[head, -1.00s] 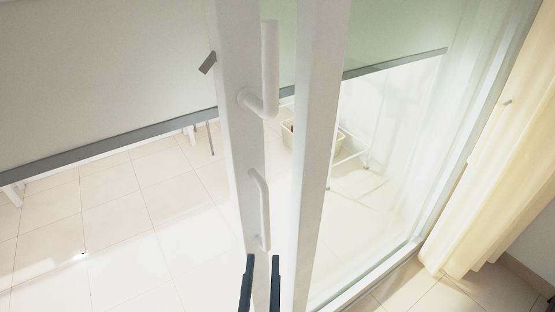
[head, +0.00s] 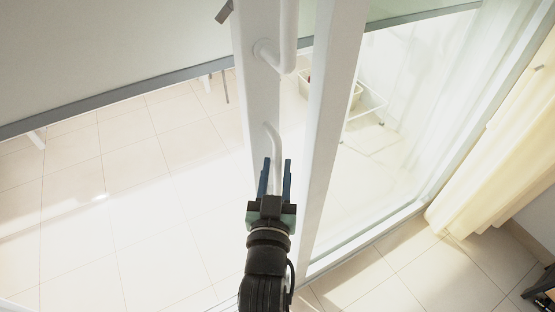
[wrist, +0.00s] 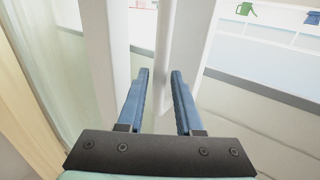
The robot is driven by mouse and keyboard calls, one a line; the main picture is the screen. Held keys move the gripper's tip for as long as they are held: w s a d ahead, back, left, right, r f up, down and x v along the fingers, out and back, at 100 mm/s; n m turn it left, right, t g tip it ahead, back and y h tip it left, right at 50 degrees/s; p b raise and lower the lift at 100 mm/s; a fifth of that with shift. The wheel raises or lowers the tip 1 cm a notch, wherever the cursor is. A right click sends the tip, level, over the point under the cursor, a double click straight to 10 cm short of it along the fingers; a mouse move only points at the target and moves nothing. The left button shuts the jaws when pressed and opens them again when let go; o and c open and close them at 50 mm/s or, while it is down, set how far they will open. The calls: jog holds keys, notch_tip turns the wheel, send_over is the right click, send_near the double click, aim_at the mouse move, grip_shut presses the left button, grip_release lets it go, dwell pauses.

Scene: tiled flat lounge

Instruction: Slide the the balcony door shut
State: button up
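The balcony door has white upright frames and clear glass. One upright (head: 262,110) carries an upper white bar handle (head: 288,35) and a lower curved white handle (head: 272,138). A second white upright (head: 335,120) stands just to its right, with a glass pane (head: 390,150) beyond it. My gripper (head: 275,162) is open, its two dark blue fingers reaching up at the foot of the lower handle. In the wrist view my gripper (wrist: 160,73) shows its fingers apart, with white upright parts ahead of them.
A cream curtain (head: 500,150) hangs at the right. A pale panel with a grey lower edge (head: 120,102) crosses the upper left. A light basket (head: 350,95) stands behind the glass. The tiled floor (head: 130,200) at the left is clear. A dark object (head: 540,290) is at the lower right.

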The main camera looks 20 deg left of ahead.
jog(key=shift+x, duration=1)
grip_shut()
dwell(0.8)
